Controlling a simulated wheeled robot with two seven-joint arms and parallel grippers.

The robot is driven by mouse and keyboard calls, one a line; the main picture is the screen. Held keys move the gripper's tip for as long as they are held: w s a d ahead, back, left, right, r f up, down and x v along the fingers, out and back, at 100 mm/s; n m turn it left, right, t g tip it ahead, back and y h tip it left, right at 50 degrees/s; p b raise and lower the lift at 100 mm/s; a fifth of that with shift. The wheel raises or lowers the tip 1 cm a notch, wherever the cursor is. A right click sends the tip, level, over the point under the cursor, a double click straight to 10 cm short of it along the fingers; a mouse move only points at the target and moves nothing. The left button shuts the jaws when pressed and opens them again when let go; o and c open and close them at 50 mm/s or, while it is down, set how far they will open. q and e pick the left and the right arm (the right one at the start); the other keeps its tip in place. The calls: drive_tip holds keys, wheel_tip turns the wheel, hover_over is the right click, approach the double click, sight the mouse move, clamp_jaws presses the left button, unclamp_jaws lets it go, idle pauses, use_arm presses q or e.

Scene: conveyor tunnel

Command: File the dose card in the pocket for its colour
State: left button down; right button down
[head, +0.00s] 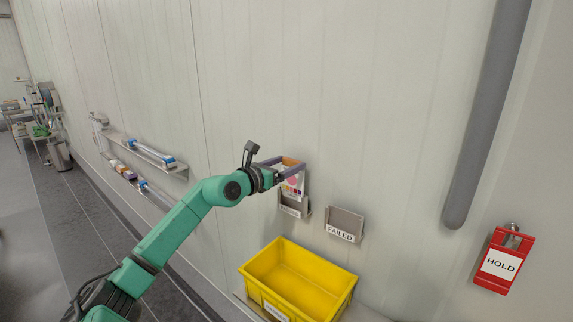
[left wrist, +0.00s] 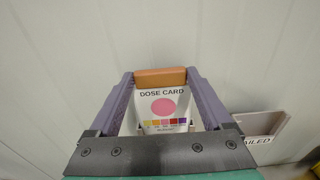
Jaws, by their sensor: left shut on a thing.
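The dose card (head: 293,185) is white with a pink spot and a row of coloured squares; its title and pink circle show in the left wrist view (left wrist: 163,106). It has an orange-brown top piece (left wrist: 160,77). My left gripper (head: 294,164) is shut on this top piece, card hanging upright near the wall. The left wall pocket (head: 292,208) is directly below the card; its label is partly hidden. I cannot tell whether the card's lower edge is inside it. The FAILED pocket (head: 345,222) is empty, to the right. My right gripper is out of view.
A yellow bin (head: 300,282) stands below the pockets. A red HOLD holder (head: 503,262) hangs at the right, beside a grey vertical pipe (head: 487,115). A wall shelf (head: 150,152) with blue-and-white items is at the left. The wall above the pockets is clear.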

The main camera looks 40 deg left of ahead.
sight(292, 178)
use_arm(q)
wheel_tip(292, 178, down, 4)
drive_tip(key=b, duration=0.3)
drive_tip(key=shift+f, duration=0.25)
unclamp_jaws()
drive_tip(key=shift+s+b, duration=0.1)
drive_tip(key=shift+b, duration=0.2)
drive_tip(key=shift+s+f, duration=0.15)
drive_tip(key=shift+s, duration=0.1)
drive_tip(key=s+b, duration=0.5)
drive_tip(key=s, duration=0.9)
drive_tip(key=shift+d+r+b, duration=0.15)
drive_tip(key=shift+r+b, duration=0.15)
drive_tip(key=shift+r, duration=0.15)
